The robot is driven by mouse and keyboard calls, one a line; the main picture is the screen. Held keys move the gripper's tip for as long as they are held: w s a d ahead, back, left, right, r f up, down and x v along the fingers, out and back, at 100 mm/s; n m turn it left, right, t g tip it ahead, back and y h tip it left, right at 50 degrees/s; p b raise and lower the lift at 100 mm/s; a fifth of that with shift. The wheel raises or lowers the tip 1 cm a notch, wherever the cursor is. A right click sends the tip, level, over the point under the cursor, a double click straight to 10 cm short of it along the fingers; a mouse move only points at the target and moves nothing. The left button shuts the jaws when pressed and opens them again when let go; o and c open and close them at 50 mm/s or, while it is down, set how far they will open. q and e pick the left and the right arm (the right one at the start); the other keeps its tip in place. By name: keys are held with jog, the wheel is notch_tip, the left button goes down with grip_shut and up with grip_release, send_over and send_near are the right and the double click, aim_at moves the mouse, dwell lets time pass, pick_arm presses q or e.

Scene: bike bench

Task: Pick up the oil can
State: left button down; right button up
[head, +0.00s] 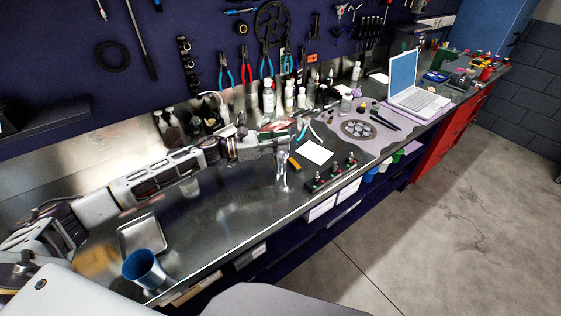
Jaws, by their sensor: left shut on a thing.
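My left arm reaches across the bench from the left, and its gripper (277,144) is over the middle of the worktop. The gripper is shut on a small silvery thing (282,165) at its tip, which looks like the oil can. Its shape is small and partly hidden by the fingers. I cannot tell whether its bottom touches the bench. My right gripper is not in view.
A blue cup (144,270) and a metal tray (143,233) are at the near left. White paper (314,152) and a black rack (332,173) lie right of the gripper. Bottles (267,97) stand behind. A laptop (414,88) is farther right. The front-left worktop (215,215) is clear.

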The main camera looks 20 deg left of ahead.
pick_arm(q)
jog(key=shift+f, duration=0.1)
dwell(0.6)
jog(key=shift+r+b, duration=0.4)
jog(key=shift+r, duration=4.65)
